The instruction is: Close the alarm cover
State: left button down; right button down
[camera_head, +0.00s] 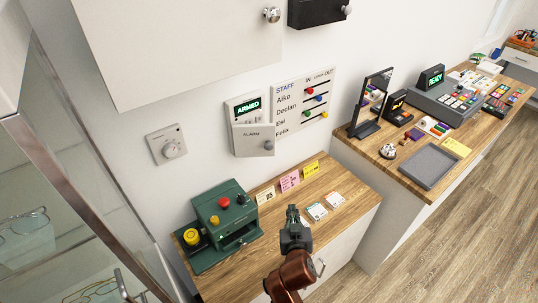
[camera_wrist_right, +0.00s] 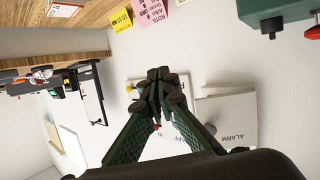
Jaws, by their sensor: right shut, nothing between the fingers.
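The alarm panel (camera_head: 232,113) is a white box on the wall with a green "ARMED" display (camera_head: 248,106). Its white cover (camera_head: 246,143), marked "ALARM" with a grey knob (camera_head: 269,145), sits low in front of the box, leaving the display and a strip below it uncovered. The cover seems to stand out from the box; its exact angle is unclear. In the right wrist view the cover (camera_wrist_right: 236,108) is at right, beside the fingers. My right gripper (camera_head: 292,211) is shut and empty, below and right of the cover, above the wooden counter. My left gripper is out of view.
The counter (camera_head: 262,225) holds a green machine (camera_head: 226,212), note cards and small white packs. A white cabinet (camera_head: 180,45) hangs above. A glass case is at far left.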

jog(key=a+r+t+y, duration=0.1)
jog(key=a+r+t, duration=0.45)
jog(key=r, duration=0.95)
jog(key=g, duration=0.2)
send_near(269, 147)
jog(key=w, duration=0.7)
jog(key=shift+a+f, duration=0.1)
jog(key=shift+a, duration=0.15)
